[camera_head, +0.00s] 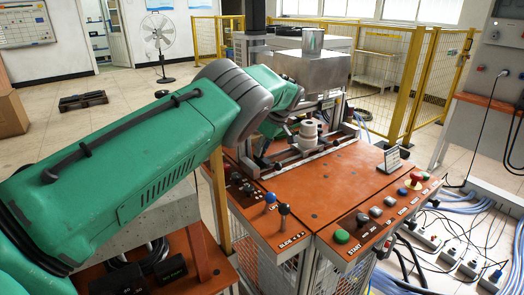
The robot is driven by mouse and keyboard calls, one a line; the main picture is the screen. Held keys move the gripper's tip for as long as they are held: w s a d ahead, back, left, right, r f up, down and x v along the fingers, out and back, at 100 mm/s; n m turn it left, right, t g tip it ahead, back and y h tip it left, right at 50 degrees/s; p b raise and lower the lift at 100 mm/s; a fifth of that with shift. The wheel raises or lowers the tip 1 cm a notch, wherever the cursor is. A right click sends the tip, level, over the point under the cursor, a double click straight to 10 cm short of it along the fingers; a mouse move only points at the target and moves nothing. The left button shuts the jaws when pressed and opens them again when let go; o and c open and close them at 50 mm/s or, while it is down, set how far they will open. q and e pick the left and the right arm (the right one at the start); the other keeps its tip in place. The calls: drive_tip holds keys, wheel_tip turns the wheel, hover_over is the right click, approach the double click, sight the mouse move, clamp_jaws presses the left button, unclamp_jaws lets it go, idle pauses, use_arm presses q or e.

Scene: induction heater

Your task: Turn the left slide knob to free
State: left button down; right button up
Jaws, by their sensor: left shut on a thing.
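My left gripper (262,157) reaches down past the end of my green arm to the left end of the slide fixture (310,152) on the orange-topped machine. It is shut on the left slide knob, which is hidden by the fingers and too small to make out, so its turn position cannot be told. My right gripper is not in view.
Small black knobs (235,180), a blue-ball lever (270,198) and a black-ball lever (284,209) stand in front of the gripper. A green START button (342,236) and a red emergency button (416,176) line the right panel. A metal heater box (312,72) stands behind the fixture.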

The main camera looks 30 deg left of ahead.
use_arm(q)
drive_tip(key=shift+w+r, duration=0.2)
drive_tip(key=shift+r, duration=0.2)
drive_tip(key=c, duration=1.5)
unclamp_jaws()
drive_tip(key=shift+s+d, duration=0.1)
drive_tip(key=shift+s, duration=0.1)
drive_tip(key=shift+f, duration=0.1)
drive_tip(key=v, duration=1.2)
drive_tip(key=shift+d+f, duration=0.1)
